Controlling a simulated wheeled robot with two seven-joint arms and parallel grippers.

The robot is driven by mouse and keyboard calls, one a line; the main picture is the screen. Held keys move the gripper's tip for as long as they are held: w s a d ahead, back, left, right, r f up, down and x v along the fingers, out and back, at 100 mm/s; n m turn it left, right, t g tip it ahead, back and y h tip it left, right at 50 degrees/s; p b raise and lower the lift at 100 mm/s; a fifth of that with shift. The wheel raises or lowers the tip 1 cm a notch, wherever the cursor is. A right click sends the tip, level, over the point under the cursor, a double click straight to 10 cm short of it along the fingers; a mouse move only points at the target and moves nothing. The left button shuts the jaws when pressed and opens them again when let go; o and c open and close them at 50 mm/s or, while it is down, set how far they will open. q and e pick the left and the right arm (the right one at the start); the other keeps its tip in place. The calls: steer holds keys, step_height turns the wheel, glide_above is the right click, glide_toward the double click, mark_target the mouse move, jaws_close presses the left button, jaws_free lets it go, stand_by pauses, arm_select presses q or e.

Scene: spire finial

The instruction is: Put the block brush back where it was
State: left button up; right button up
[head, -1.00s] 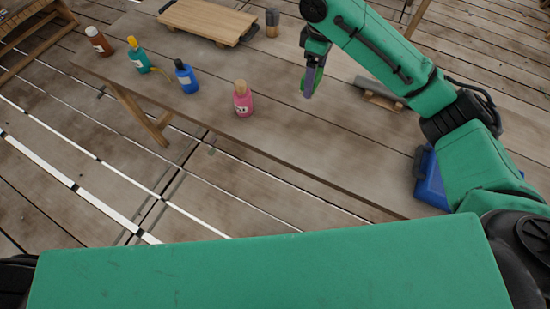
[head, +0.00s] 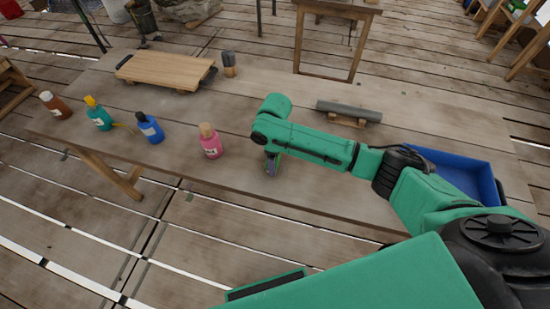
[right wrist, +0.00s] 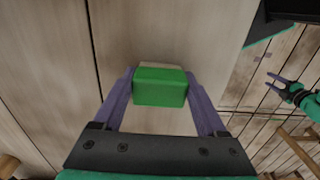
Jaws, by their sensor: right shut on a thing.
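The block brush (right wrist: 160,87) shows in the right wrist view as a green block with a pale tan part behind it. My right gripper (right wrist: 160,92) is shut on it, one purple finger on each side. In the head view the right gripper (head: 272,165) points down over the near part of the wooden table (head: 230,115), right of the pink bottle, largely hidden under its own arm. I cannot tell whether the brush touches the table. My left gripper (right wrist: 275,84) shows at the right of the right wrist view, fingers apart and empty.
On the table are a pink bottle (head: 210,141), a blue bottle (head: 149,128), a teal bottle (head: 98,114), a brown bottle (head: 55,105), a wooden board (head: 165,70), a dark-and-tan cylinder (head: 229,64) and a grey bar (head: 349,110) on a wooden rest. A blue tray (head: 455,165) is at right.

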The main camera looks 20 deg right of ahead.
steer(key=o, duration=1.1)
steer(key=shift+f, duration=0.1)
step_height(320, 180, up, 12)
steer(key=shift+r+b, duration=0.2)
steer(key=shift+b, duration=0.2)
